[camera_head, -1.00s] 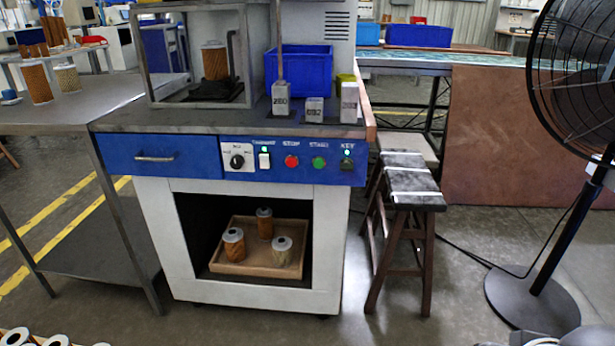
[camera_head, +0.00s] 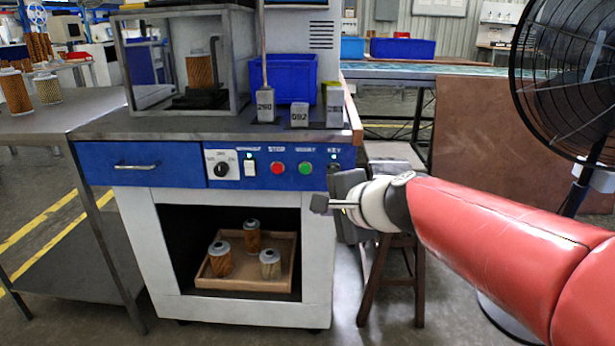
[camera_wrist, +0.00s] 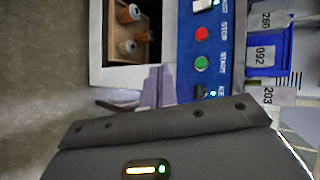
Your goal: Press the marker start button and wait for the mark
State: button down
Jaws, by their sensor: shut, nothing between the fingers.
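The marking machine has a blue control panel (camera_head: 265,172) on its front. The green start button (camera_head: 305,167) sits right of the red stop button (camera_head: 277,167), with a key switch at the panel's right end. In the wrist view the green start button (camera_wrist: 201,64) and red stop button (camera_wrist: 202,34) are both uncovered. My gripper (camera_head: 322,204) is shut and empty, in front of the machine, below and right of the start button and apart from it. A filter cartridge (camera_head: 199,69) stands inside the machine's framed enclosure.
A wooden tray (camera_head: 270,284) with three cartridges lies in the lower opening. A blue bin (camera_head: 290,76) and numbered blocks (camera_head: 299,115) stand on the machine top. A stool (camera_head: 395,155) is behind my arm; a large fan (camera_head: 570,80) stands at right.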

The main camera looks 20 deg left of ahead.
aim_at(309, 176)
jog(key=w+a+m, duration=0.1)
jog(key=a, duration=0.1)
jog(key=w+a+m, duration=0.1)
jog(key=a, duration=0.1)
jog(key=shift+w+y, duration=0.15)
jog(key=shift+y, duration=0.25)
jog(key=shift+w, duration=0.1)
jog(key=shift+w+a+p, duration=0.3)
jog(key=shift+w+p, duration=0.1)
jog(key=shift+w, duration=1)
jog(key=shift+w+a+p, duration=0.35)
jog(key=shift+w+p, duration=0.05)
jog(key=shift+w, duration=1)
jog(key=shift+w+a+p, duration=0.3)
jog(key=shift+w+p, duration=0.1)
jog(key=shift+w, duration=1)
jog(key=shift+w, duration=0.15)
jog(key=shift+w+a, duration=0.1)
jog(key=shift+w, duration=0.15)
jog(key=shift+w+a, duration=0.1)
jog(key=shift+w, duration=0.25)
jog(key=shift+s, duration=0.1)
jog(key=shift+s+d+b, duration=0.2)
jog(key=shift+s+b, duration=0.1)
jog(key=shift+s, duration=0.35)
